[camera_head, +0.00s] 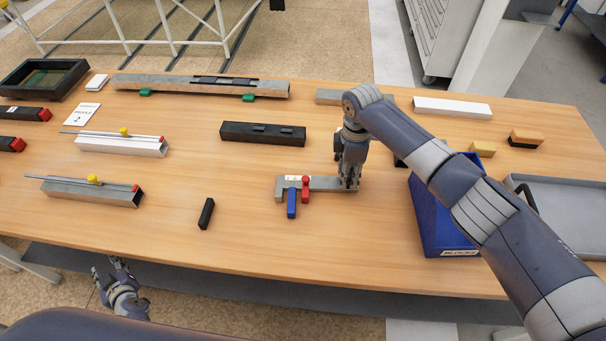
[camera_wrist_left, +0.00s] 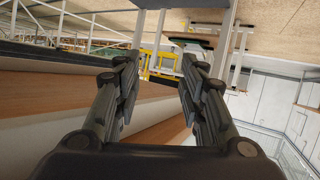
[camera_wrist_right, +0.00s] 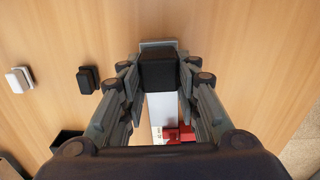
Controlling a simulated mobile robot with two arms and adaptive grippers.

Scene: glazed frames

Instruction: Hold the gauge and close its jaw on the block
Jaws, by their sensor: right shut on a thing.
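The gauge (camera_head: 330,184) is a grey bar lying on the table, with a fixed jaw at its left end and a red sliding jaw (camera_head: 305,187). A blue block (camera_head: 291,205) stands out toward the front between the two jaws; I cannot tell whether both touch it. My right gripper (camera_head: 349,184) is shut on the gauge's right end. In the right wrist view this is a black grip (camera_wrist_right: 158,72) between the fingers, with the pale bar (camera_wrist_right: 160,108) and red jaw (camera_wrist_right: 180,133) beneath. My left gripper (camera_head: 112,268) is open and empty, off the table's front edge.
A blue bin (camera_head: 432,222) stands right of the gauge under my right arm, beside a grey tray (camera_head: 560,188). A small black block (camera_head: 206,213) lies left of the gauge, and a long black bar (camera_head: 262,133) behind it. Rail-like bars (camera_head: 85,190) lie at left.

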